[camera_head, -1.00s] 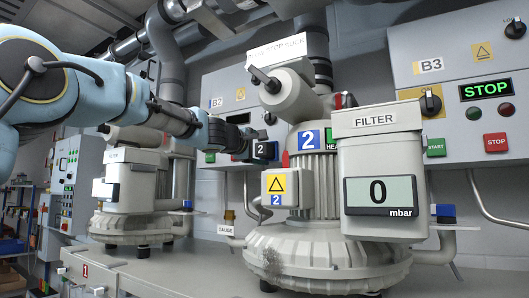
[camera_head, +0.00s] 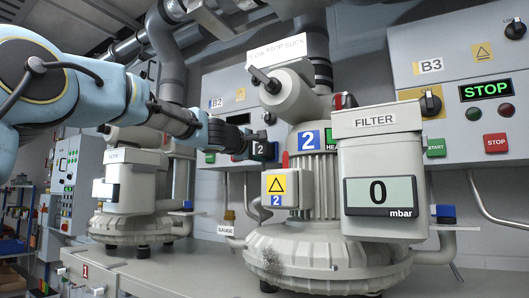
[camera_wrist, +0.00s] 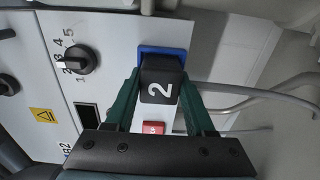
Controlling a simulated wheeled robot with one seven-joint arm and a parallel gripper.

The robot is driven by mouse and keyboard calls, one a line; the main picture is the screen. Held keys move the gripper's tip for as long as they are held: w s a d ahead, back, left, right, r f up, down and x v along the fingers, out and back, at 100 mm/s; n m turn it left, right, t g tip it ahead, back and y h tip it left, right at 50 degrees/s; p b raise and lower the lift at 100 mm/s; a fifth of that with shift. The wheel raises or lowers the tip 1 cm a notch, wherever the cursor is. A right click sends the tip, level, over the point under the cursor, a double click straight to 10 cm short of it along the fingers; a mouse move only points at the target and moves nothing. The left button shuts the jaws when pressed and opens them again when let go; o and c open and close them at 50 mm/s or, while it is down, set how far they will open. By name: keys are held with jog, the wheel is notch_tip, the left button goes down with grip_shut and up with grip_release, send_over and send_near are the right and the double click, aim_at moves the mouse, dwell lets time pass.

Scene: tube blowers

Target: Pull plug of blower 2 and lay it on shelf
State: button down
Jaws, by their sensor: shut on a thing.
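The black plug marked 2 (camera_wrist: 160,85) sits between the two dark green fingers of my gripper (camera_wrist: 160,95) in the wrist view. My gripper is shut on it. A blue socket (camera_wrist: 165,50) shows behind the plug's far end; I cannot tell how deep the plug sits in it. In the head view my gripper (camera_head: 254,141) and the plug (camera_head: 261,151) are at the grey panel, left of blower 2 (camera_head: 320,250). Blower 2 carries a blue 2 label.
The filter box (camera_head: 377,165) reading 0 mbar stands at right. Another blower (camera_head: 135,210) stands at left. Panel B3 (camera_head: 460,90) shows STOP. In the wrist view a rotary knob (camera_wrist: 82,60) and a red button (camera_wrist: 153,128) are near the plug. Bench between blowers looks clear.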

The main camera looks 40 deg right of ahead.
aim_at(260, 149)
jog(key=shift+a, duration=0.1)
dwell(0.3)
jog(key=shift+b+v, duration=1.65)
jog(key=shift+v, duration=1.35)
jog(key=shift+a, duration=0.1)
jog(key=b+v, duration=0.8)
jog(key=v, duration=0.8)
jog(key=shift+w, duration=0.1)
jog(key=w+a, duration=0.3)
jog(key=w, duration=0.8)
jog(key=shift+w+b, duration=0.4)
dwell(0.3)
